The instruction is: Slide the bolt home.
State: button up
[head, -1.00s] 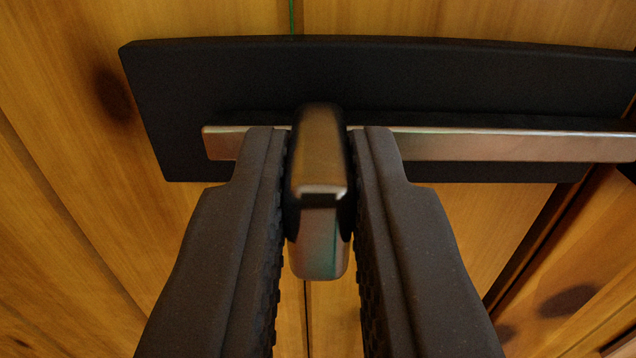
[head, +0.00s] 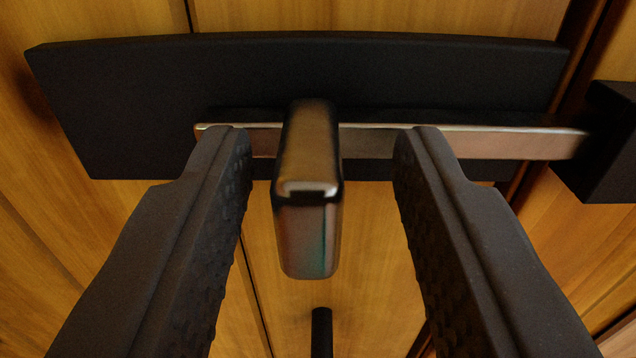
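The bolt is a flat metal bar (head: 465,141) lying across a black backing plate (head: 130,100) on the wooden door. Its metal handle (head: 308,225) sticks out toward me. The bar's right end reaches the black keeper block (head: 610,140) at the right; whether it sits inside the block is hard to tell. My gripper (head: 322,140) is open, with one finger on each side of the handle and a visible gap on both sides. The fingers hide small parts of the bar.
Wooden boards (head: 370,250) surround the plate. A dark seam between door and frame runs at the right, left of the keeper block. A small black post (head: 321,330) shows low in the middle, below the handle.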

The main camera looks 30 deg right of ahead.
jog(key=shift+s+a, duration=0.1)
jog(key=b+v, duration=0.2)
jog(key=v, duration=1.1)
jog(key=shift+s+a, duration=0.15)
jog(key=shift+a, duration=0.05)
jog(key=s+a+r+n+t+y+b, duration=0.1)
jog(key=s+a+r+n+y, duration=0.2)
jog(key=a+r, duration=0.4)
jog(key=s+a+r+n+y+b, duration=0.1)
jog(key=s+a+r+y, duration=0.25)
jog(key=a+r, duration=0.35)
jog(key=s+r+n+y, duration=0.1)
jog(key=s+r, duration=0.4)
jog(key=s, duration=0.3)
jog(key=s+r+g+y+b, duration=0.1)
jog(key=s+r, duration=0.5)
jog(key=s, duration=0.2)
jog(key=shift+a+n+b, duration=0.3)
jog(key=shift+n, duration=0.1)
